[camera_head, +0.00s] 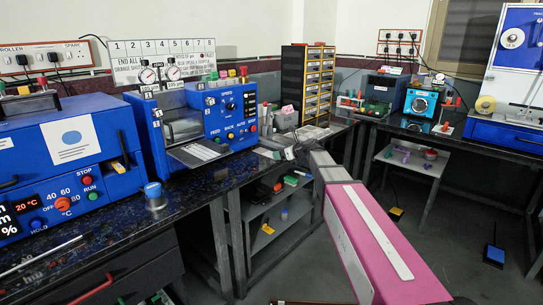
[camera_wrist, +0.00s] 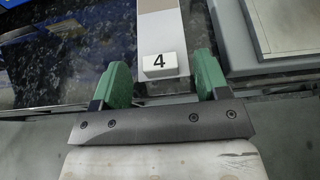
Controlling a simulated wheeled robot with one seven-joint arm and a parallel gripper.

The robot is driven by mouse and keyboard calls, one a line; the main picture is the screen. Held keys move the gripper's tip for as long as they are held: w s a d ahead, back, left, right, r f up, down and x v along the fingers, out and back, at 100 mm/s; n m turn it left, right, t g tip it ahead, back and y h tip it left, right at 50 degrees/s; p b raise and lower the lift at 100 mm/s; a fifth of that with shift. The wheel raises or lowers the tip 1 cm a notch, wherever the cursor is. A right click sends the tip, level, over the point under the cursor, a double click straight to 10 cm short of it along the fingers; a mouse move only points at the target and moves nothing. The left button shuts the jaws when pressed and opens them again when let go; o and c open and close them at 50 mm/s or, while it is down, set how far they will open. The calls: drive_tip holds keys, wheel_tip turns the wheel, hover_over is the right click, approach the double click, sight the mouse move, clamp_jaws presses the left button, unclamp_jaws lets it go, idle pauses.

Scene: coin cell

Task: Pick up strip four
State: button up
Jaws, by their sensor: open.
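A strip with a white label marked 4 (camera_wrist: 161,65) lies between my gripper's fingers in the wrist view. Its upper part is grey and beige and runs up out of the top of the picture. My gripper (camera_wrist: 160,70) is open, with one green finger on each side of the strip. In the head view my arm reaches to the bench near the small drawer cabinet (camera_head: 308,85); the strip cannot be made out there.
A grey flat-topped block (camera_wrist: 265,35) lies close right of the strip. Dark speckled worktop (camera_wrist: 55,60) is free on the left. In the head view a blue machine (camera_head: 222,115) stands left of my arm, and a low shelf (camera_head: 275,210) is under the bench.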

drive_tip(key=shift+w+a+f, duration=0.15)
drive_tip(key=shift+w+a, duration=0.1)
drive_tip(key=shift+a, duration=0.05)
drive_tip(key=c, duration=1)
